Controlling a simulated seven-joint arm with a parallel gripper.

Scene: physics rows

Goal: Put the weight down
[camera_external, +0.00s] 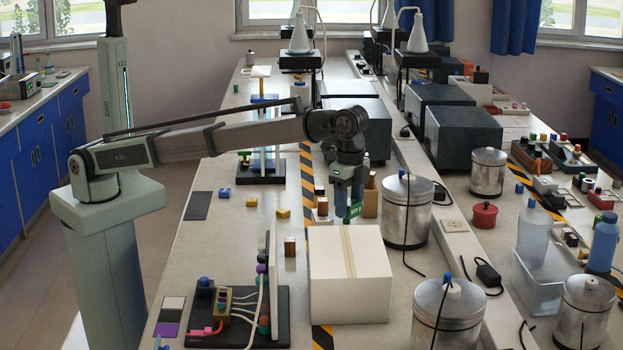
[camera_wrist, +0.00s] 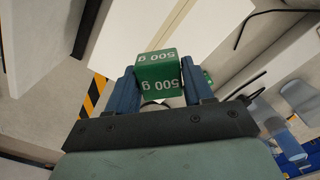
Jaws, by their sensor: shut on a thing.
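The green weight (camera_external: 354,210) is marked "500 g" in white, and it shows clearly in the wrist view (camera_wrist: 158,74). My gripper (camera_external: 348,200) points down with its two blue fingers on either side of the weight, shut on it. In the wrist view my gripper (camera_wrist: 158,68) has the weight between its fingertips. In the external view the weight appears just above the back edge of the white box (camera_external: 350,285). I cannot tell whether it is over the box or behind it, or whether it touches anything.
A wooden block (camera_external: 370,198) stands close to the right of my gripper. A metal canister (camera_external: 405,218) with a cable is farther right. A wired panel (camera_external: 262,315) stands left of the box. Small blocks (camera_external: 282,213) lie on the bench, with clear bench around them.

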